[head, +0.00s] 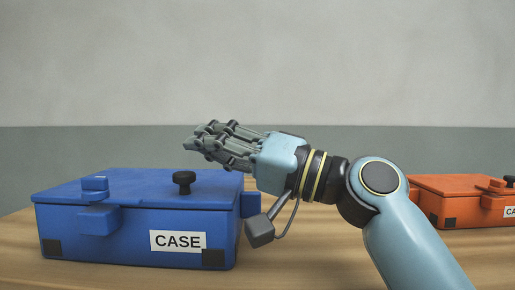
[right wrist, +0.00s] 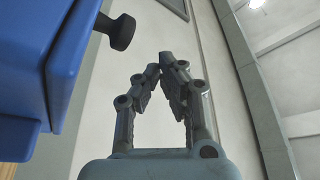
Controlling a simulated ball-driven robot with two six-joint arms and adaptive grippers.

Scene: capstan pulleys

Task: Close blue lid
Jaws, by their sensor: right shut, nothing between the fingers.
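The blue case (head: 130,225) stands on the wooden table at the left in the head view. Its blue lid (head: 140,185) lies flat on top, down on the body, with a black knob (head: 184,182) standing up from it. My right gripper (head: 199,140) is shut and empty, above and behind the lid's right part in the head view, apart from the knob. In the right wrist view the fingers (right wrist: 160,68) meet at their tips with nothing between them. The case (right wrist: 30,80) and the black knob (right wrist: 117,30) show at the left there. My left gripper is not in view.
The wooden table (head: 310,265) is bare between the two cases. A plain wall is behind.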

